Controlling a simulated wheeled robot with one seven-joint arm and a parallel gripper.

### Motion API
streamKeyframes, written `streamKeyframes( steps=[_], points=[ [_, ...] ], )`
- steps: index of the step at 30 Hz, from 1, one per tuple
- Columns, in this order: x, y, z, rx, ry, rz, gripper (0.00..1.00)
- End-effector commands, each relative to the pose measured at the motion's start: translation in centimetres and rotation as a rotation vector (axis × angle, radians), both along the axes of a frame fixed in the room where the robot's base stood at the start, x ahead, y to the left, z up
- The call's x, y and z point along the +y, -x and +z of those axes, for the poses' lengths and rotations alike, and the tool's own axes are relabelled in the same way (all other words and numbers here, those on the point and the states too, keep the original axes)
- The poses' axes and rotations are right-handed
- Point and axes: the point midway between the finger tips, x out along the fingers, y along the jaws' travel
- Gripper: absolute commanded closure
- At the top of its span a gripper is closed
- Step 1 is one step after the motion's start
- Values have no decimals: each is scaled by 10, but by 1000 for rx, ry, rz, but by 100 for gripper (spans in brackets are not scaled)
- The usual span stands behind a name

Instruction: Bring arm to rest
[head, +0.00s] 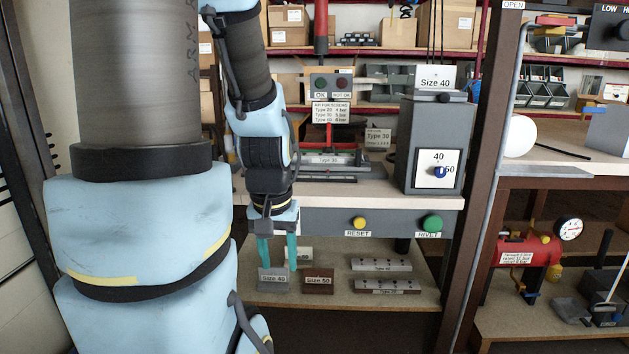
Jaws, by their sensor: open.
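My gripper (278,256) points straight down in front of the workbench (300,218). Its two teal fingers are apart, with nothing visible held between them. The fingertips show just above or in front of the grey Size 40 block (273,284) on the lower shelf (345,299). I cannot tell whether they touch it. My arm fills the left of the view and comes down past the bench edge.
A brown Size 50 block (318,284) and two long Type plates (388,287) lie on the lower shelf. On the bench stand a fixture (340,170) and a grey box with a dial (437,143). The bench front carries RESET (359,223) and RIVET (432,223) buttons. A post (487,160) stands at right.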

Motion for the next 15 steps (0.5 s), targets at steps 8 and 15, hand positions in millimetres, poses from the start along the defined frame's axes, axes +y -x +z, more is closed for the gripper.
streamKeyframes(
  steps=[8, 15],
  points=[
    [0, 3, -11, 18, -1, 0, 50],
    [-1, 3, 15, 18, -1, 0, 50]
  ],
)
